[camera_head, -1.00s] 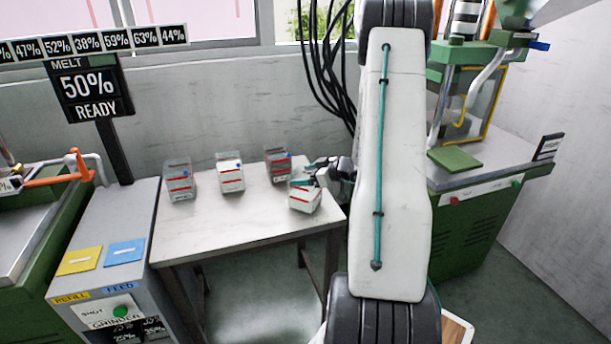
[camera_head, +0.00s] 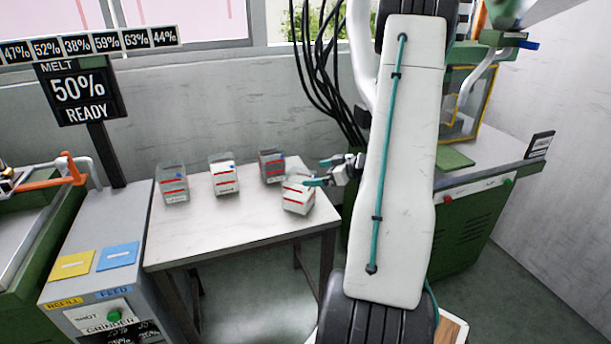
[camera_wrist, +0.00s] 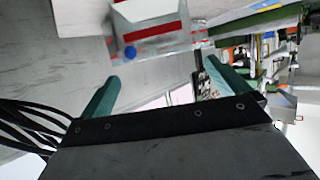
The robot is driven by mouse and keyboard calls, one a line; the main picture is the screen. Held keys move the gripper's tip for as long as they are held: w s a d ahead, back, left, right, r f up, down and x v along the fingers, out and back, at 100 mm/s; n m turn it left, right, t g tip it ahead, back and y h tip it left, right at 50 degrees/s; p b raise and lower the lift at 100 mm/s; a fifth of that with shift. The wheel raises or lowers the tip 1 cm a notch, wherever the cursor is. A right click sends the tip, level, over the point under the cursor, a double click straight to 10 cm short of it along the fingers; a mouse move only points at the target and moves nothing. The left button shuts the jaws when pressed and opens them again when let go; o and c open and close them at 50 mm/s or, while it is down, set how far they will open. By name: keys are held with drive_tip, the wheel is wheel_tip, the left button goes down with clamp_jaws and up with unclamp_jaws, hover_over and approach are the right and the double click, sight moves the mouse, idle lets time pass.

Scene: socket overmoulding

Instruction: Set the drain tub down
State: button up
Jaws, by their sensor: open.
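Several small clear tubs with red stripes stand on the white table. The nearest tub (camera_head: 298,195) is at the table's right side, slightly turned, and rests on the tabletop. My gripper (camera_head: 318,182) is just right of it, with its teal fingers open. In the wrist view, a tub with a red stripe and a blue dot (camera_wrist: 150,30) is ahead of the open fingers (camera_wrist: 160,85), with nothing between them. Three more tubs stand behind, at left (camera_head: 173,184), middle (camera_head: 223,175) and right (camera_head: 272,166). Their labels are too small to read, so I cannot tell which is the drain tub.
The white table (camera_head: 225,230) has free room at its front and left. A grey grinder cabinet (camera_head: 90,235) with yellow and blue pads stands at left. A green machine (camera_head: 470,215) stands at right. Black cables (camera_head: 322,85) hang behind the table.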

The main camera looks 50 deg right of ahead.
drive_tip(key=a+r+n+g+y, duration=0.1)
drive_tip(key=a+r+g+y, duration=0.15)
drive_tip(key=a+r, duration=0.45)
drive_tip(key=s+a+r+g+y, duration=0.1)
drive_tip(key=a+r+g, duration=0.2)
drive_tip(key=a, duration=0.9)
drive_tip(key=a+r+n+g+y, duration=0.1)
drive_tip(key=a+r+g+y, duration=0.15)
drive_tip(key=a+r, duration=0.45)
drive_tip(key=s+a+r+m+g+h, duration=0.1)
drive_tip(key=s+a+m+g+h, duration=0.1)
drive_tip(key=s+a+h, duration=0.2)
drive_tip(key=s+a+r+m+g+h, duration=0.1)
drive_tip(key=s+a+h, duration=0.4)
drive_tip(key=s+a, duration=0.5)
drive_tip(key=s+r+m, duration=0.1)
drive_tip(key=s, duration=0.3)
drive_tip(key=shift+s+a+m+g, duration=0.15)
drive_tip(key=shift+a+m+g, duration=0.15)
drive_tip(key=shift+g, duration=0.1)
